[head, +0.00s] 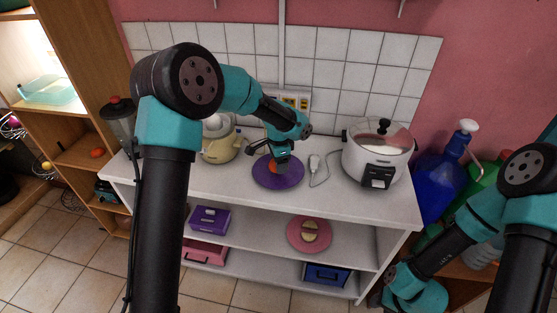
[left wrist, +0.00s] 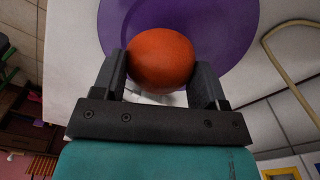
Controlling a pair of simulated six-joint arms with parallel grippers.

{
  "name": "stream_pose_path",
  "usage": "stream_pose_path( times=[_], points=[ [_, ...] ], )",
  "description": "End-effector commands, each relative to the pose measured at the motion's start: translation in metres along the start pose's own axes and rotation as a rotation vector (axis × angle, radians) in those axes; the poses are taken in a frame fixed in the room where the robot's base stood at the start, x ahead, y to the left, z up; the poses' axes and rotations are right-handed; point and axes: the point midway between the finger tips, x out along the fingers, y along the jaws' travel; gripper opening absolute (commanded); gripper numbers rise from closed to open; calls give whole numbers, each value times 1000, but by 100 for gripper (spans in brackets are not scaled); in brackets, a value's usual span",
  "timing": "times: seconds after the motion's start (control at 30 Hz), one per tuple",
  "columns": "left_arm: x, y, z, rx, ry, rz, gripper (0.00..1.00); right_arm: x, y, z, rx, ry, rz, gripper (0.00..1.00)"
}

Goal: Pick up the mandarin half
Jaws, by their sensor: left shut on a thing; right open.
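The mandarin half (head: 272,167) is a rounded orange piece over the purple plate (head: 291,182) on the white shelf's top. In the left wrist view the mandarin half (left wrist: 160,58) sits between both fingers, its rounded skin showing; any cut face is hidden. My left gripper (head: 278,164) points down at the plate and is shut on it. In the left wrist view the gripper (left wrist: 163,88) has a finger at each side of it. I cannot tell whether it still touches the plate. My right gripper (head: 382,288) is low at the right, beside the shelf unit, and open.
A white rice cooker (head: 377,160) stands right of the plate, with a cable between. A yellow appliance (head: 219,146) stands left. Below are a pink plate (head: 299,246) with pale pieces, a purple box (head: 209,220) and a blue box (head: 327,274). A blue bottle (head: 440,176) stands at right.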

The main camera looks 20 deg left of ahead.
Motion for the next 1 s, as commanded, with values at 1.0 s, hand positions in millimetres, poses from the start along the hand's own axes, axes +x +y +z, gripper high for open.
stream_pose_path(
  times=[1.0],
  points=[
    [-13, 132, 38, 1, 0, 0, 45, 0, 0, 0, 0, 0, 0, 43]
  ],
)
